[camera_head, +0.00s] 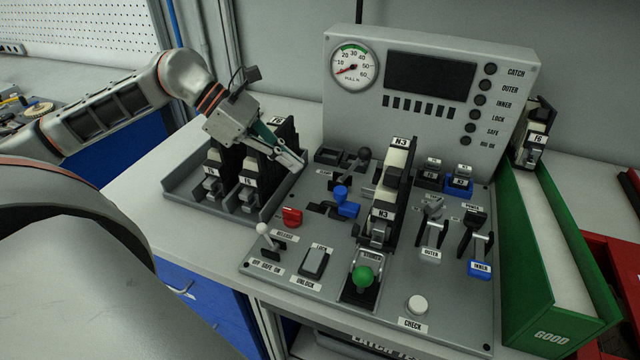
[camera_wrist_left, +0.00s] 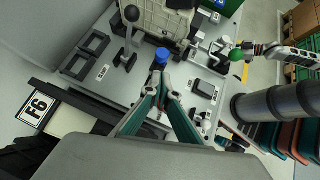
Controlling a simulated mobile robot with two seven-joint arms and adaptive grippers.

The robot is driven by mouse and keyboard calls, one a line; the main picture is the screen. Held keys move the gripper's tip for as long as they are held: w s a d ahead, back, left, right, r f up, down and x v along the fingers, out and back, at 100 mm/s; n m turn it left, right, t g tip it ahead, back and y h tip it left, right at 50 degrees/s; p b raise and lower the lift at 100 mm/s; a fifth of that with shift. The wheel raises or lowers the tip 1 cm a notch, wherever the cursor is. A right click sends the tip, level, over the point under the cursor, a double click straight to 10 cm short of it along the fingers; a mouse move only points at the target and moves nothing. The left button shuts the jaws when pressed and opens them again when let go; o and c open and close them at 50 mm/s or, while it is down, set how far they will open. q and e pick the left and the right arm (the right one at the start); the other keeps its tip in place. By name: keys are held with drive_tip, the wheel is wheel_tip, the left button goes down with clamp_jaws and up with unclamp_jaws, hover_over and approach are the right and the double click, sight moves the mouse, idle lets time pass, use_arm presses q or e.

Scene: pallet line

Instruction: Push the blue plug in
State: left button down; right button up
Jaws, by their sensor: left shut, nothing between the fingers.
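The blue plug (camera_head: 345,206) stands up from the middle of the grey panel, left of the tall N3 part, with a rounded blue top. In the left wrist view the blue plug (camera_wrist_left: 160,58) shows just beyond the fingertips. My left gripper (camera_head: 302,166) is shut and empty, above the panel's left edge, up and left of the plug in the head view. A gap shows between them there. The shut fingertips also show in the left wrist view (camera_wrist_left: 161,88). How deep the plug sits cannot be told. My right gripper is not in view.
The grey panel (camera_head: 392,302) carries a red knob (camera_head: 291,216), a green knob (camera_head: 363,277), levers and switches. The tall N3 part (camera_head: 393,185) stands right of the plug. A grey tray (camera_head: 205,201) with labelled parts lies left, and a green bin (camera_head: 548,310) right.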

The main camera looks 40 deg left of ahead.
use_arm(q)
drive_tip(key=d+f, duration=0.1)
approach(345, 204)
drive_tip(key=shift+w+x, duration=0.25)
drive_tip(key=shift+x, duration=0.9)
